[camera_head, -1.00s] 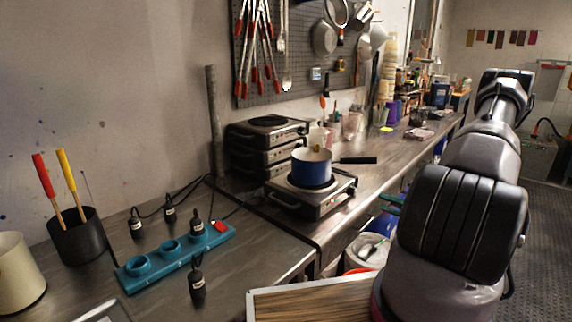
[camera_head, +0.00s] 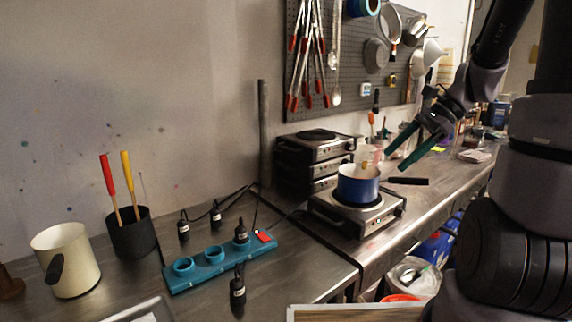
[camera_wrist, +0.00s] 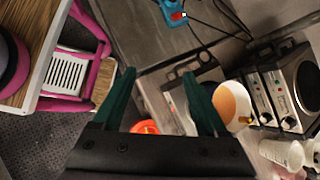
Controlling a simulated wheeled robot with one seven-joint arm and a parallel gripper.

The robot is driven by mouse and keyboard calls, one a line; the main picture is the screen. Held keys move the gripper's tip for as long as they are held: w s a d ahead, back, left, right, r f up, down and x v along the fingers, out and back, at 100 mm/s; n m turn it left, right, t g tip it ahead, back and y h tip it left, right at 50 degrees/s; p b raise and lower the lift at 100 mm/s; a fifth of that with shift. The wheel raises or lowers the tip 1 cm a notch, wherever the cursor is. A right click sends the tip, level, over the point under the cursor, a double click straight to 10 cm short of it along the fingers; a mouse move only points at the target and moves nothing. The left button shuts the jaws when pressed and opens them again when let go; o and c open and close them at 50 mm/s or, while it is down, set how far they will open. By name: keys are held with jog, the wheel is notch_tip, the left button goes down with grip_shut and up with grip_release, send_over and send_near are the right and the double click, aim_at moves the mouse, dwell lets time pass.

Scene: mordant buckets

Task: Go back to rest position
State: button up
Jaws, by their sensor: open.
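My gripper (camera_head: 413,149) is open and empty in the head view, with two green fingers held in the air above the bench, to the right of and higher than the blue pot. In the wrist view my gripper (camera_wrist: 162,95) shows its green fingers spread with nothing between them. The blue pot (camera_head: 357,186) with a dark handle sits on a single hot plate (camera_head: 345,222). It also shows in the wrist view, where the pot (camera_wrist: 232,103) is partly behind the right finger.
A teal power strip (camera_head: 220,264) with black plugs lies on the left bench. Stacked hot plates (camera_head: 313,150) stand behind the pot. A pegboard (camera_head: 350,65) with tongs hangs behind. A white bucket (camera_head: 414,277) is below the bench edge. A wooden-topped cart (camera_wrist: 38,45) shows in the wrist view.

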jog(key=s+a+r+n+t+h, duration=0.2)
jog(key=s+r+n+t+h, duration=0.4)
jog(key=s+r+n, duration=0.4)
notch_tip(320, 180, up, 3)
jog(key=shift+s+a+f+n, duration=0.2)
jog(key=shift+a+n, duration=0.1)
jog(key=shift+n, duration=0.5)
